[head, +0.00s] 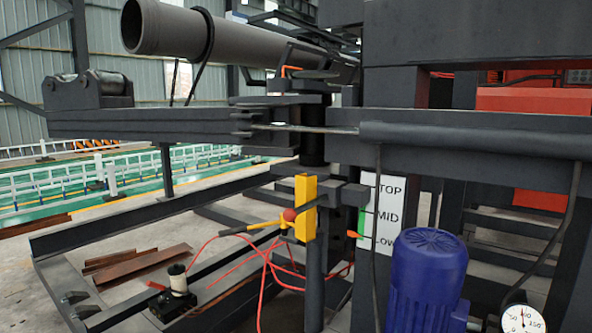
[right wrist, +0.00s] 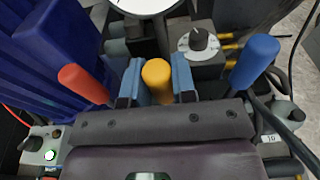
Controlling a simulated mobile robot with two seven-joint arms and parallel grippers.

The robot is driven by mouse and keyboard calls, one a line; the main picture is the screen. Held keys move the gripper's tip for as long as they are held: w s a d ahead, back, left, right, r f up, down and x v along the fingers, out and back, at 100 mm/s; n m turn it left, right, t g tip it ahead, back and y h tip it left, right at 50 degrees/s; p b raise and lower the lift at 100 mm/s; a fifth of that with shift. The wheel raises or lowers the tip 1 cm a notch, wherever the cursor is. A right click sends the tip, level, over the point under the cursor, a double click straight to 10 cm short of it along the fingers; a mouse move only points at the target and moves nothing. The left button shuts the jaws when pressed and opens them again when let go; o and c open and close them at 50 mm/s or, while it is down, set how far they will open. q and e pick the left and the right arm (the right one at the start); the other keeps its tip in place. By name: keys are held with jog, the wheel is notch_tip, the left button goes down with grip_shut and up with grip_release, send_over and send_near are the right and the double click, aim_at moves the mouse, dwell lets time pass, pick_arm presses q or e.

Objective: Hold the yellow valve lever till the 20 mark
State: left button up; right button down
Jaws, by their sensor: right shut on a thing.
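In the right wrist view, the yellow valve lever (right wrist: 157,82) stands between the two blue-grey fingers of my right gripper (right wrist: 157,86), which is shut on it. A red lever (right wrist: 84,84) stands to its left and a blue lever (right wrist: 255,62) to its right, both outside the fingers. A round white gauge (head: 522,319) shows at the bottom right of the head view, cut by the frame edge; its needle reading is too small to tell. A "16" label (right wrist: 268,138) lies below the blue lever. My left gripper is not in view.
A blue motor (head: 427,280) stands left of the gauge. A TOP/MID/LOW sign (head: 388,190) has an orange pointer (head: 355,235) near LOW. A round dial with a black knob (right wrist: 198,41) sits behind the levers. Red hoses (head: 268,260) hang near the yellow bracket (head: 305,190).

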jog(key=shift+f, duration=0.1)
jog(key=shift+s+a+f+b, duration=0.1)
jog(key=shift+s+f+b, duration=0.1)
jog(key=shift+b, duration=0.2)
jog(key=shift+s+a, duration=0.1)
jog(key=shift+s+t+b, duration=0.1)
jog(key=shift+t+b, duration=0.3)
jog(key=shift+r+h, duration=0.2)
jog(key=shift+h, duration=0.1)
